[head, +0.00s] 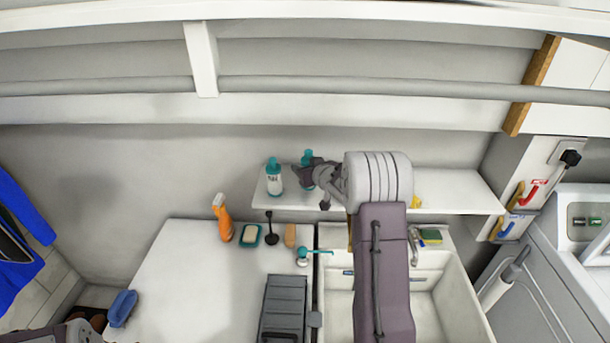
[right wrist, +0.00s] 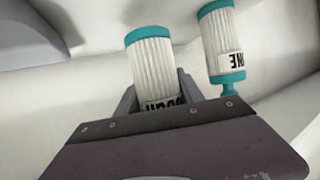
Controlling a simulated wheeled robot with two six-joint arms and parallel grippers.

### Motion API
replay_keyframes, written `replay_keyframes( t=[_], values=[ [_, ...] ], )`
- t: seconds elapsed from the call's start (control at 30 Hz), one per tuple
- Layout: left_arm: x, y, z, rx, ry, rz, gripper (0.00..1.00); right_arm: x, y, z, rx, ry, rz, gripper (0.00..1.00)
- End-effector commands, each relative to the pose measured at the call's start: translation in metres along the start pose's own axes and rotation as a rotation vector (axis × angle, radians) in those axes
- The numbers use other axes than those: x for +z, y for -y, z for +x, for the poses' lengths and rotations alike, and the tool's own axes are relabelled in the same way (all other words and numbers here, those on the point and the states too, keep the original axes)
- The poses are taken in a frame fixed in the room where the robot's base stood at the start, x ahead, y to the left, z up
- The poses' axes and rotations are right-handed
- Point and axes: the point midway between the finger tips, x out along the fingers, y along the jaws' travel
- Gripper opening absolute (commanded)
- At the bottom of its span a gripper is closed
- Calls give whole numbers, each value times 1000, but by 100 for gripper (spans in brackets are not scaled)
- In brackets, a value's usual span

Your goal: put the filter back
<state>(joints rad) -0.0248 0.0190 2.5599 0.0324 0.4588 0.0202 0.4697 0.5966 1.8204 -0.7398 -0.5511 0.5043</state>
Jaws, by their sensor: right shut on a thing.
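A white pleated filter with teal ends (right wrist: 155,62) is between the jaws of my right gripper (right wrist: 160,98), which is shut on it. Its lower part is hidden by the jaws and the wrist. In the head view my right gripper (head: 316,177) is over the left part of the wall shelf (head: 455,188), and only the teal top of the held filter (head: 308,156) shows clearly. I cannot tell if it touches the shelf. A second, similar filter (head: 273,180) stands upright to its left on the shelf; it also shows in the right wrist view (right wrist: 222,42). My left gripper is not in view.
Below are a white counter (head: 190,285) with an orange spray bottle (head: 222,218), a soap dish (head: 250,235) and brushes, and a sink (head: 455,300). A yellow-green sponge (head: 430,237) lies by the sink. The shelf's right part is mostly clear.

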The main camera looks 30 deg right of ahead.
Motion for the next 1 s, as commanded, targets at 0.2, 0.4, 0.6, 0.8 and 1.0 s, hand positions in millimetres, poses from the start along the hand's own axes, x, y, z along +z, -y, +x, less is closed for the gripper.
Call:
replay_keyframes(
  t=[0.2, 0.4, 0.6, 0.8, 1.0],
  values=[
    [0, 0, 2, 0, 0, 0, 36, 27, 0, 10, 1, 2, 1, 0],
    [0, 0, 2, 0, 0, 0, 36, 27, 0, 10, 1, 1, 1, 0],
    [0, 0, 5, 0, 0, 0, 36, 30, 0, 12, 1, 2, 1, 58],
    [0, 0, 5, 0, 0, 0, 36, 30, 0, 12, 1, 2, 1, 66],
    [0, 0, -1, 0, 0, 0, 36, 24, 0, 9, 1, 1, 0, 66]
  ],
)
